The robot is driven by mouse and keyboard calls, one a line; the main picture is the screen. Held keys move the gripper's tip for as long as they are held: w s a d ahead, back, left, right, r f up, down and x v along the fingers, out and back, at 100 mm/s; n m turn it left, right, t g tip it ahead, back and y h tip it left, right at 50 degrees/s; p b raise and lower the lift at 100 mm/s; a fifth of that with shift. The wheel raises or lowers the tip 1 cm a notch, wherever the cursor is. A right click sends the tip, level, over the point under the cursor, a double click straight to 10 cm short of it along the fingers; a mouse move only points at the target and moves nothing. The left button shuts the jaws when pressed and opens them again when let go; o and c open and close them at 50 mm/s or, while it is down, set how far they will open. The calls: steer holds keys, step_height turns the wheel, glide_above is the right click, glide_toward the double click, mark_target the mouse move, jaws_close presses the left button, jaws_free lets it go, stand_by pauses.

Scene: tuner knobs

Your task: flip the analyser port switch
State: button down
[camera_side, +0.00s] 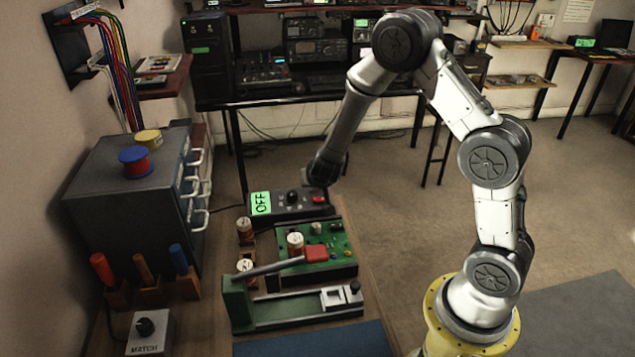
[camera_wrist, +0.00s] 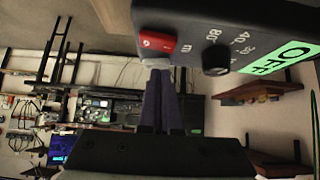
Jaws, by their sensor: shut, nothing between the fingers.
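The dark grey analyser box (camera_side: 278,214) sits on the bench with a green OFF display (camera_side: 261,203) at its left end. It has a black knob (camera_side: 292,197) in the middle and a red switch (camera_side: 318,199) at its right end. In the wrist view the red switch (camera_wrist: 158,42), the knob (camera_wrist: 216,60) and the OFF display (camera_wrist: 284,57) show on the box at the top. My gripper (camera_wrist: 157,65) is shut and empty, its tips close by the red switch. I cannot tell whether they touch it. In the side view my gripper (camera_side: 323,182) is just above the switch end.
Space right of the bench is open.

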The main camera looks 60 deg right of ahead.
mark_target(311, 195)
steer(key=shift+r, duration=0.1)
steer(key=shift+w+r, duration=0.1)
steer(key=shift+r, duration=0.2)
steer(key=r, duration=0.3)
steer(key=shift+w+a+r, duration=0.15)
steer(key=shift+a+r, duration=0.15)
steer(key=shift+r, duration=0.05)
steer(key=v, duration=0.9)
steer(key=shift+a, duration=0.5)
steer(key=shift+r, duration=0.15)
